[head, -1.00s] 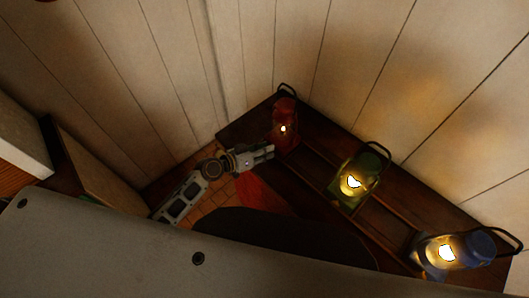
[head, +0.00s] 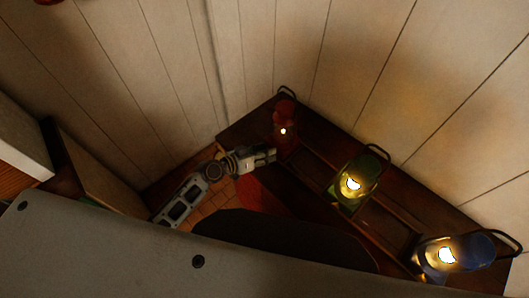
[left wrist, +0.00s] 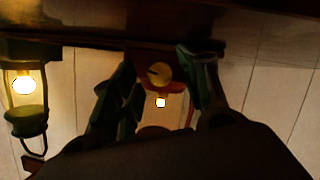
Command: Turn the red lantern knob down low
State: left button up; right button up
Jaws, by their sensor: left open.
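The red lantern (head: 284,112) stands at the far left end of a dark wooden shelf, with a small bright flame. My left gripper (head: 272,154) is just left of and below its base in the head view. In the left wrist view, which looks upside down, the open fingers (left wrist: 160,85) stand either side of a round brass knob (left wrist: 159,73) on the red lantern (left wrist: 175,88). The knob has a dark pointer mark. I cannot tell whether a finger touches it. The knob is not discernible in the head view. My right gripper is not in view.
A lit green lantern (head: 350,187) and a lit blue lantern (head: 455,254) stand farther right along the shelf (head: 325,150). The green lantern also shows in the left wrist view (left wrist: 27,119). Plank walls close in behind.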

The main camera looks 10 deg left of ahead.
pick_arm(q)
jog(key=shift+r+m+p, duration=0.1)
jog(key=shift+m+p, duration=0.3)
jog(key=shift+p, duration=0.35)
jog(key=shift+s+d+m+t+y+p, duration=0.1)
jog(key=shift+m+t+y+p, duration=0.2)
jog(key=shift+m+y+p, duration=0.5)
jog(key=shift+m, duration=0.2)
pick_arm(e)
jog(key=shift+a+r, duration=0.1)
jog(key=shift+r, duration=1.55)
pick_arm(q)
jog(key=shift+m+t+y, duration=0.3)
jog(key=shift+m+t, duration=0.1)
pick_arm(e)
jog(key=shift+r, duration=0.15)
